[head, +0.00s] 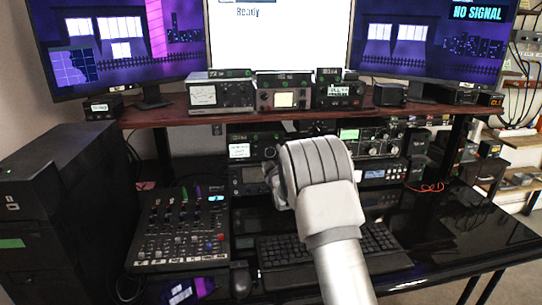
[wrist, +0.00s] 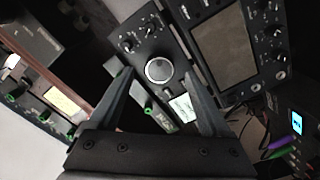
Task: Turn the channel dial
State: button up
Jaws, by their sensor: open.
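A round silver-rimmed dial (wrist: 158,70) sits on the face of a black radio unit (wrist: 138,22) in the wrist view. I cannot read a label that names it as the channel dial. My gripper (wrist: 155,73) is open, with one finger on each side of the dial in the picture. I see no clear contact, and the gap in depth is hard to tell. Nothing is held. In the head view my white wrist covers the fingers and the dial, in front of the radio stack under the shelf.
A small lit display (wrist: 183,107) lies between the fingers. A unit with a large grey screen (wrist: 215,45) and several knobs is beside the dial. In the head view, a mixer (head: 181,230) and a keyboard (head: 283,262) lie on the desk; the desk's right side (head: 455,235) is clear.

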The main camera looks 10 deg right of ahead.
aim_at(270, 152)
jog(key=shift+w, duration=1.55)
